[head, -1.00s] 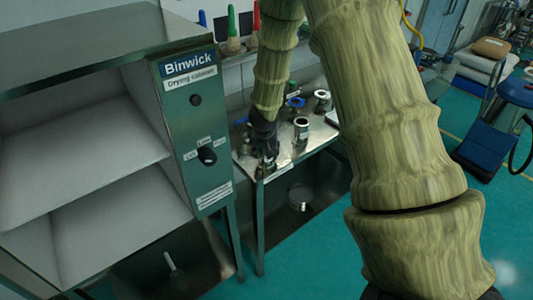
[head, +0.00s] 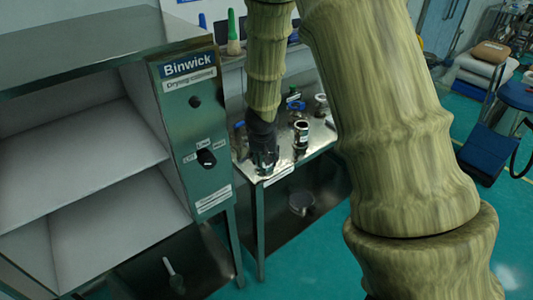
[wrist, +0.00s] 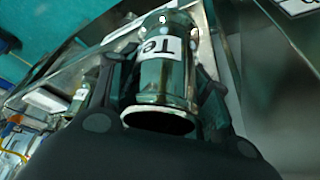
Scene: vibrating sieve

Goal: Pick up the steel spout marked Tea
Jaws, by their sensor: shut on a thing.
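The steel spout marked Tea (wrist: 165,75) is between my gripper's fingers in the wrist view. It is a shiny steel cylinder with an open, dark near end and a white label, of which "Te" shows. My gripper (head: 264,165) is shut on it at the front edge of the steel table (head: 318,146). In the head view my gripper mostly hides the spout. I cannot tell whether the spout still touches the table. In the wrist view the fingers (wrist: 165,90) lie on both sides of the spout.
Another steel spout (head: 300,136) with a label stands just right of my gripper. A further steel piece (head: 321,105) and a blue-ringed part (head: 296,106) stand behind it. The drying cabinet (head: 190,110) is close on the left. A round metal dish (head: 301,202) is below the table.

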